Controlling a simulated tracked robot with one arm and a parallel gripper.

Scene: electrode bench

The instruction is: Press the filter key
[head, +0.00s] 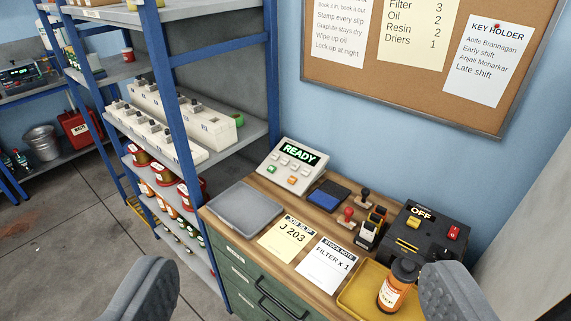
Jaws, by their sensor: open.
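A pale console (267,163) with a lit display (299,153) reading READY stands at the back of the wooden bench. The key labels are too small to read, so I cannot tell which is the filter key. My gripper (298,270) is open, with one grey finger at the lower left and one at the lower right. Its fingers appear well in front of the console, apart from it, with nothing held between them.
A grey flat tray (244,208), a job slip (287,238) reading J 203 and a stock note (327,265) reading FILTER x 1 lie in front. A blue pad (328,196), stamps (348,215), a black box (428,236) showing OFF and an orange bottle (396,287) on a yellow tray (358,303) are right.

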